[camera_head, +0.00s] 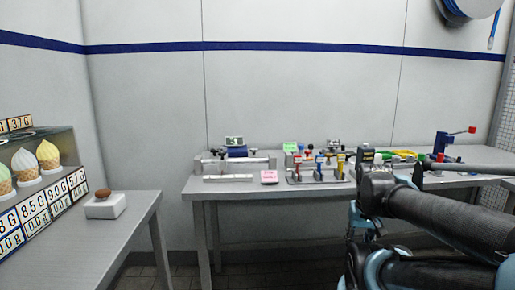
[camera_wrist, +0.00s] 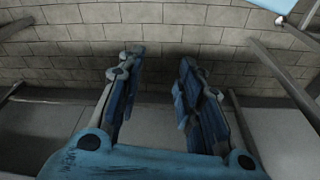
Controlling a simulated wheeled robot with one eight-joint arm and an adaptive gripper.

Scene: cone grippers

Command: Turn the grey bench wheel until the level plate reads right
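The far bench (camera_head: 228,191) stands against the wall in the head view. I cannot make out a grey wheel for certain among the small devices on it. A small dark plate with a pale green face (camera_head: 234,141) stands at the back left of the bench, above a blue cylinder (camera_head: 237,152); its mark is too small to read surely, and I cannot tell if it is the level plate. My gripper (camera_wrist: 157,72) is open and empty in the wrist view, its two blue fingers apart. In the head view my arm covers part of the bench's right side.
A rack with coloured handles (camera_head: 318,172) and a pink block (camera_head: 269,177) are on the bench. A blue device with a red-tipped lever (camera_head: 441,144) stands far right. The left table (camera_head: 95,236) holds a white block (camera_head: 105,206) with a brown item. Floor between the tables is open.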

